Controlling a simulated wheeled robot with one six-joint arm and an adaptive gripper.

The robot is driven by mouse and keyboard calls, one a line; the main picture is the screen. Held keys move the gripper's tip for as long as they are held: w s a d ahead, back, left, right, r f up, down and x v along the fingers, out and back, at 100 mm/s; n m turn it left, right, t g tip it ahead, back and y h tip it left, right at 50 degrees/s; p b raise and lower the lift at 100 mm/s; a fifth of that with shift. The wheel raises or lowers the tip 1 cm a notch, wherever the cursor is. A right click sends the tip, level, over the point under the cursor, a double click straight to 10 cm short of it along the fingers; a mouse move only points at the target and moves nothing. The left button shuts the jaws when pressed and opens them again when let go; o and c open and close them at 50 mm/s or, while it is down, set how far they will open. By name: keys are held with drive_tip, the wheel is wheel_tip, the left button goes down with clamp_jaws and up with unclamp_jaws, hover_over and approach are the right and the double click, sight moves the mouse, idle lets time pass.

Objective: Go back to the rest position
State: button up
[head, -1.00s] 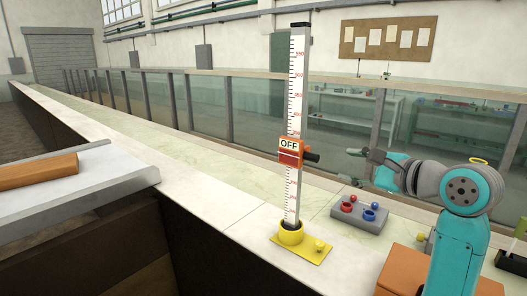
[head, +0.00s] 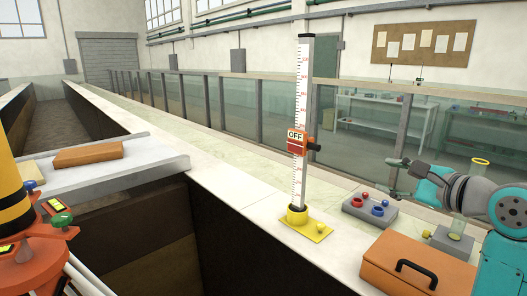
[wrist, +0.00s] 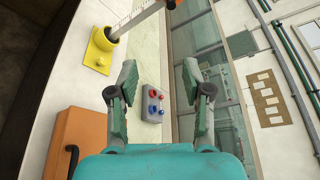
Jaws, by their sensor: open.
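My gripper (head: 400,178) is in the head view at the right, raised above the ledge, pointing left. In the wrist view my gripper (wrist: 158,82) has its two fingers well apart with nothing between them. Beyond the fingers, the grey box with red and blue knobs (wrist: 151,100) stands on the ledge. It also shows in the head view (head: 369,212), below and left of my gripper. My gripper touches nothing that I can see.
A scale post (head: 303,90) with an OFF slider (head: 297,143) stands in a yellow base (head: 305,230). An orange toolbox (head: 405,268) lies near my arm. An orange brick (head: 88,155) is on a grey tray (head: 165,165). A yellow-black column (head: 12,215) stands at left. Glass panels (head: 275,120) line the back.

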wheel_tip(320, 180, down, 19)
drive_tip(key=s+a+n+t+h, duration=0.1)
drive_tip(key=a+h, duration=0.1)
drive_tip(key=a, duration=0.1)
drive_tip(key=s+a+f+n+h, duration=0.1)
drive_tip(key=s+f+n+h, duration=0.1)
drive_tip(key=s+f, duration=0.5)
drive_tip(key=s+a+f+n+h, duration=0.15)
drive_tip(key=s+f, duration=0.35)
drive_tip(key=f, duration=0.5)
drive_tip(key=s+a+f+n+h, duration=0.1)
drive_tip(key=s+f+n, duration=0.25)
drive_tip(key=s, duration=0.55)
drive_tip(key=s+a+f+n+h, duration=0.15)
drive_tip(key=s+f, duration=0.25)
drive_tip(key=s, duration=0.5)
drive_tip(key=s+r+n, duration=0.2)
drive_tip(key=s+n, duration=0.3)
drive_tip(key=s, duration=0.4)
drive_tip(key=s+a+r+n+y, duration=0.1)
drive_tip(key=s+n, duration=0.4)
drive_tip(key=s, duration=0.5)
drive_tip(key=shift+r+y, duration=0.3)
drive_tip(key=shift+r, duration=0.45)
drive_tip(key=shift+a, duration=0.1)
